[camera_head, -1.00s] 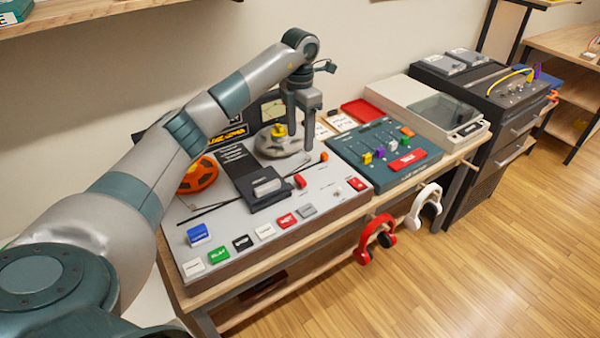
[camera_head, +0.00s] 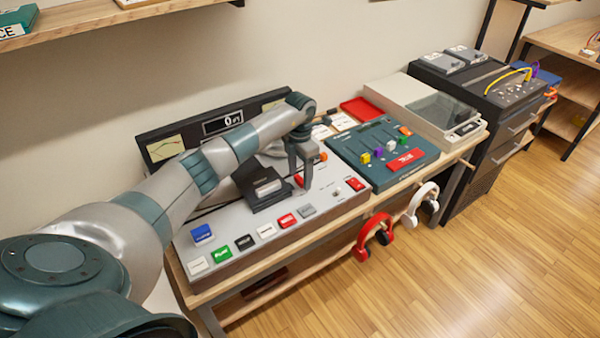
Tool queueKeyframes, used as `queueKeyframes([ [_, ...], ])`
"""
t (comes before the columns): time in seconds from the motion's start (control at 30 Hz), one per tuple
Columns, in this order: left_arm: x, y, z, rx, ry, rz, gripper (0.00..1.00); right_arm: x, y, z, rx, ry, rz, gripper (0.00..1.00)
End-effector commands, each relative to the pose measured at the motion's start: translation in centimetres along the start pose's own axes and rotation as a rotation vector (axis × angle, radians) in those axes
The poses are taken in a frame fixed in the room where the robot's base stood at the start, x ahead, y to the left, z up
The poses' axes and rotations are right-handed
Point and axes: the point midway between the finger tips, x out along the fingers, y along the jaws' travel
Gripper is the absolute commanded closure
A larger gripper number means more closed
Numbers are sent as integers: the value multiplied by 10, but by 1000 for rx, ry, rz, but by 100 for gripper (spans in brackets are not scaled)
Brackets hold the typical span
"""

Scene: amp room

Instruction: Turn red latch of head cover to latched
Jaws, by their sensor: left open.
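The tape deck (camera_head: 220,263) lies on the bench with its dark head cover (camera_head: 246,178) near the middle, which has a pale window. The small red latch (camera_head: 299,181) is at the right of the head cover, partly hidden by my left gripper (camera_head: 302,176). My left gripper points down, open, with its fingertips around or just above the latch; I cannot tell whether they touch it. The latch's exact angle is hard to make out. My left arm hides the reels and part of the deck. My right gripper is not in view.
An orange knob (camera_head: 323,156) is close to the right of the gripper. Coloured buttons, including a green one (camera_head: 222,254), line the deck's front. A blue-grey mixer (camera_head: 375,178) and a turntable (camera_head: 440,115) stand to the right. Red headphones (camera_head: 373,238) hang from the bench edge.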

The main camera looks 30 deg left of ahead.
Motion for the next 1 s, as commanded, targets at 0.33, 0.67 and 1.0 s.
queueKeyframes([
  [0.33,2,0,0,1,0,0,46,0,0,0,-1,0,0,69],
  [0.67,2,0,0,2,0,0,85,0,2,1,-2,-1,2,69],
  [1.0,4,1,0,75,-2,2,85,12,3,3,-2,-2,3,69],
])
